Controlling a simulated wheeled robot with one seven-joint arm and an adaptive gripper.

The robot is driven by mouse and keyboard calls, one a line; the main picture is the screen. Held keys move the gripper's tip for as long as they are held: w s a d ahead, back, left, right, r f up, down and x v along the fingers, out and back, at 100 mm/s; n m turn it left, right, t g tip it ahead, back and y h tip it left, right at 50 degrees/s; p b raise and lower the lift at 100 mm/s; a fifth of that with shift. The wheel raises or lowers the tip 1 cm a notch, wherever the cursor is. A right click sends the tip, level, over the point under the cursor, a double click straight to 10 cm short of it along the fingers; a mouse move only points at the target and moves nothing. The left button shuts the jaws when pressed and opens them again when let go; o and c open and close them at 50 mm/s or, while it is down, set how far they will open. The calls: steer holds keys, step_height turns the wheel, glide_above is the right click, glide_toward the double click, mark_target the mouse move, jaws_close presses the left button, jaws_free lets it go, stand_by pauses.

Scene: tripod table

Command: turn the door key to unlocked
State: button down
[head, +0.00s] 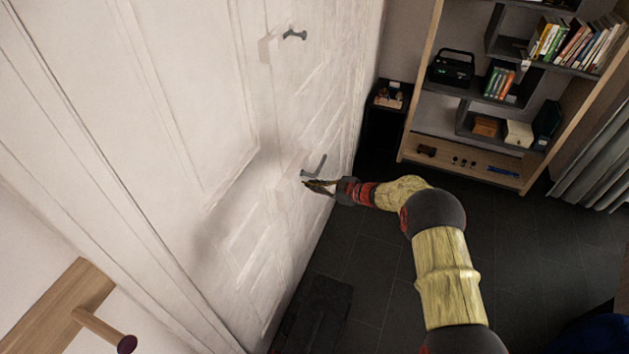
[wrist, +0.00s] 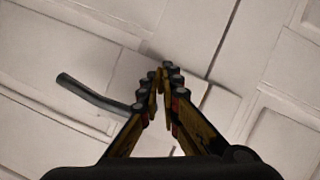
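The white door (head: 225,90) fills the left half of the head view. A dark grey lever handle (head: 316,165) sticks out from a pale plate on it. My gripper (head: 305,184) is just below the lever's base, close to the door face. In the wrist view the lever (wrist: 92,94) lies left of my gripper (wrist: 163,75), whose fingers converge and appear to meet at the tips over the pale plate (wrist: 132,83). I cannot make out the key; my fingers cover part of the plate, and whether they hold anything is hidden.
A second grey fitting (head: 294,34) is higher on the door. A shelf unit (head: 520,95) with books and a radio stands at the back right, beside a small dark stand (head: 385,125). A wooden rail with a peg (head: 102,328) is at lower left.

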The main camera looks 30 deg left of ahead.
steer(key=m+g+p, duration=0.1)
steer(key=m+g, duration=0.1)
steer(key=m, duration=0.1)
steer(key=shift+w+h+p, duration=0.15)
steer(key=shift+h+p, duration=0.15)
steer(key=shift+p, duration=0.1)
steer(key=shift+g, duration=0.3)
steer(key=c, duration=2)
jaws_free()
steer(key=shift+c, duration=0.2)
steer(key=shift+d, duration=0.1)
steer(key=v, duration=1.1)
steer(key=shift+d, duration=0.35)
steer(key=shift+w+r, duration=0.15)
